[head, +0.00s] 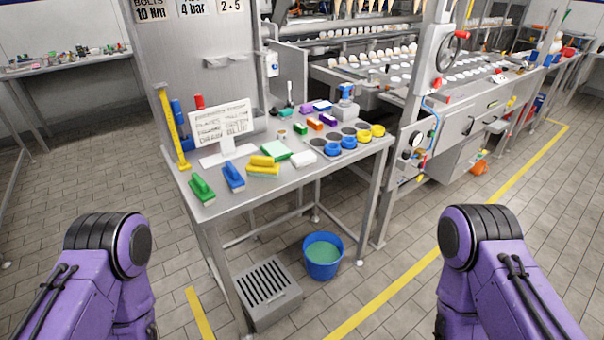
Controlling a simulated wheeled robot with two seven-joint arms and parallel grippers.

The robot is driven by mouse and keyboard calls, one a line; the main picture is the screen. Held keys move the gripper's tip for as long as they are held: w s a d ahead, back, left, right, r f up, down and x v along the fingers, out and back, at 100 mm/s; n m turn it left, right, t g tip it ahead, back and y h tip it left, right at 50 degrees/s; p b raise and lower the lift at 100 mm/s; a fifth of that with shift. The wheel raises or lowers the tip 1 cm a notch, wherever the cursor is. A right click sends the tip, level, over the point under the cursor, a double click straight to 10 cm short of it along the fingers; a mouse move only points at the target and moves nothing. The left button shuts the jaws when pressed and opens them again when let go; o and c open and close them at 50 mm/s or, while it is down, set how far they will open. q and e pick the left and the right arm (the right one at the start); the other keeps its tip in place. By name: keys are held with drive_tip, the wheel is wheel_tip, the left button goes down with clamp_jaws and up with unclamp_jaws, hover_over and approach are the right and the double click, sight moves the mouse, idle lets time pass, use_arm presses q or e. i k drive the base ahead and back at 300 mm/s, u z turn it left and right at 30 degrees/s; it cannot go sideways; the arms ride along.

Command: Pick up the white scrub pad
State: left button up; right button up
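A small white block that looks like the white scrub pad (303,159) lies flat near the front edge of the steel table (272,187). A pale green-and-white pad (276,150) lies just behind it to the left. Only purple links of my two arms show, at the lower left and lower right, well apart from the table. Neither gripper is in view.
Yellow sponges (262,170), a blue brush (233,177) and a green brush (202,190) lie left of the pad. Blue rings (333,149) and yellow rings (364,136) lie right. A blue bucket (323,270) and a grey slatted box (265,290) stand on the floor.

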sight(301, 160)
drive_tip(key=u, duration=1.95)
drive_tip(key=i, duration=1.35)
drive_tip(key=z, duration=0.75)
